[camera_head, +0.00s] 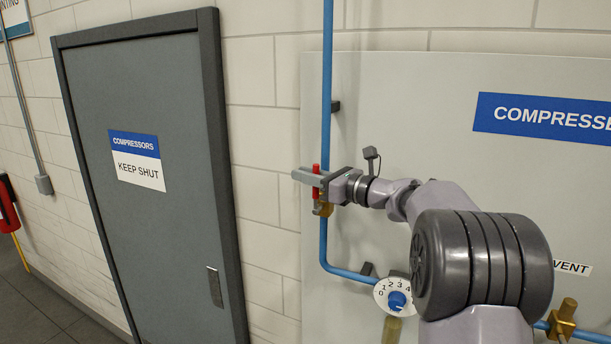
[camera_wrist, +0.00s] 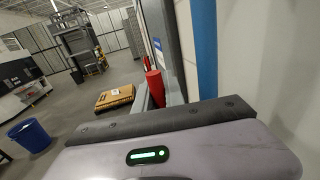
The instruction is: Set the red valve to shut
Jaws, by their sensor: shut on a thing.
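The red valve's handle (camera_head: 316,182) stands upright, roughly in line with the vertical blue pipe (camera_head: 326,110). Its brass body (camera_head: 325,209) shows just below my gripper. My gripper (camera_head: 307,178) reaches in from the right and is shut on the red handle, with the handle's top and lower part showing above and below the fingers. In the wrist view the red handle (camera_wrist: 155,88) shows upright beyond the gripper's dark edge, and the blue pipe (camera_wrist: 203,48) runs to its right. The handle's middle is partly hidden by the fingers.
Another brass fitting (camera_head: 563,317) is at lower right. A grey door (camera_head: 140,230) marked KEEP SHUT is at left. A pallet (camera_wrist: 115,98) and blue bin (camera_wrist: 30,136) stand behind.

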